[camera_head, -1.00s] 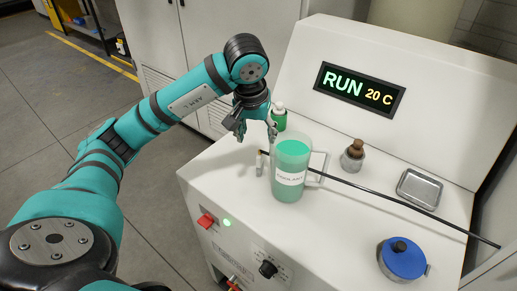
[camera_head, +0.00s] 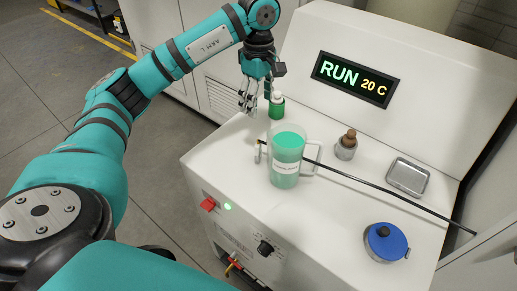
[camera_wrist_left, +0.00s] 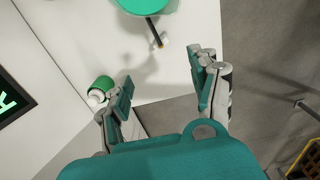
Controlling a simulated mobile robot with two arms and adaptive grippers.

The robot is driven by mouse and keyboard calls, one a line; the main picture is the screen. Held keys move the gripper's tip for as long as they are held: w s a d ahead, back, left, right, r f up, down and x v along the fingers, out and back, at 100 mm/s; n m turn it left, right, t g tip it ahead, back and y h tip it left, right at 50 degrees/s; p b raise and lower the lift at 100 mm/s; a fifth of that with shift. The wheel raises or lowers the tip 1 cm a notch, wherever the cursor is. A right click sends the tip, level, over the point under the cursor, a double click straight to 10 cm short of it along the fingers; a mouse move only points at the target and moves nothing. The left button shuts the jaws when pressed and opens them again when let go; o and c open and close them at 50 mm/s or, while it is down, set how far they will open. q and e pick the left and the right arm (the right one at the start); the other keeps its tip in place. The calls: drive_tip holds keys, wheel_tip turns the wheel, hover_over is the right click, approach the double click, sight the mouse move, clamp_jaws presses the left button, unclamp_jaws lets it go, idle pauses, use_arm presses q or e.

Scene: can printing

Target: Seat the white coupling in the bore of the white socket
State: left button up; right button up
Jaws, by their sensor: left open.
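A small white fitting (camera_head: 258,152) stands on the white machine top, left of the jug, at the near end of a black hose (camera_head: 385,190). It also shows in the wrist view (camera_wrist_left: 165,42), beside the hose tip. I cannot tell whether it is the coupling, the socket or both, and no bore is visible. My left gripper (camera_head: 256,104) is open and empty, above the machine's left back edge, up and left of the fitting. In the wrist view its two fingers (camera_wrist_left: 160,70) are wide apart with nothing between them. My right gripper is not in view.
A clear jug of green coolant (camera_head: 286,172) stands right beside the fitting. A green bottle with a white cap (camera_head: 277,107) is close to my left gripper. A brown-topped grey pot (camera_head: 346,146), a metal tray (camera_head: 408,177) and a blue-lidded container (camera_head: 386,241) stand farther right.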

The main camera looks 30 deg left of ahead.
use_arm(q)
drive_tip(key=p, duration=0.3)
approach(258, 140)
wheel_tip(258, 140, down, 5)
drive_tip(key=shift+w+f, duration=0.15)
drive_tip(key=shift+f+p, duration=0.25)
drive_tip(key=shift+p, duration=0.2)
wheel_tip(258, 140, down, 4)
drive_tip(key=p, duration=0.2)
drive_tip(key=shift+f+p, duration=0.2)
drive_tip(key=shift+p, duration=0.15)
drive_tip(key=shift+f, duration=0.2)
clamp_jaws()
